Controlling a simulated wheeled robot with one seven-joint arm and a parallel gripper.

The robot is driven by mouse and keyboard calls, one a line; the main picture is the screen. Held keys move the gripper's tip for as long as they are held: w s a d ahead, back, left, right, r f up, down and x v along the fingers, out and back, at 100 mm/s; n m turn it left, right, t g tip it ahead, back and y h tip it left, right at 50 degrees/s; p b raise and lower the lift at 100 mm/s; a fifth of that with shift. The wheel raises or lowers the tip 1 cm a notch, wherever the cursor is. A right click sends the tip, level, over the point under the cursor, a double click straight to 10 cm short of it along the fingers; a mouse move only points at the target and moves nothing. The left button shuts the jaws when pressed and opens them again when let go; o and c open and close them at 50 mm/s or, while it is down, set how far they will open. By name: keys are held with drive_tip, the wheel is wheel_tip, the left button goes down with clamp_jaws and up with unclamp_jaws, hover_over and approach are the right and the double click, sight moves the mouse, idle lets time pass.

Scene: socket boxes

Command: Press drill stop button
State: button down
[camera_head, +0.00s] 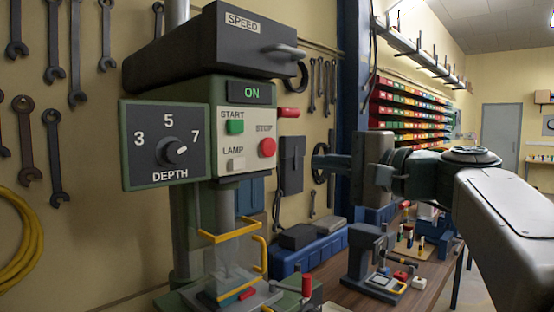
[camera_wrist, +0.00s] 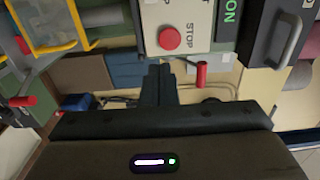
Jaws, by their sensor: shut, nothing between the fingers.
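The drill press stands at the left in the head view, its panel (camera_head: 243,180) facing my arm. The round red STOP button (camera_head: 267,147) is on the panel's right side, below the STOP label. It also shows in the wrist view (camera_wrist: 169,38), above the fingertips. My gripper (camera_head: 316,160) is shut and empty, to the right of the button and clearly apart from it in the head view. Its dark fingers also show in the wrist view (camera_wrist: 158,72), pointing up towards the panel's edge. The display (camera_head: 251,93) reads ON.
A green START button (camera_head: 235,127) and a white LAMP button (camera_head: 236,163) sit left of STOP. A red-tipped handle (camera_head: 289,113) juts out right of the panel. The depth dial (camera_head: 171,151) is at the left. A yellow guard (camera_head: 229,233) is below. Wrenches hang on the wall.

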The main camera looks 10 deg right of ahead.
sight(270, 156)
drive_tip(key=p+x, duration=0.2)
drive_tip(key=x, duration=0.9)
drive_tip(key=shift+f+p, duration=0.1)
drive_tip(key=shift+p, duration=0.25)
drive_tip(key=shift+w, duration=0.1)
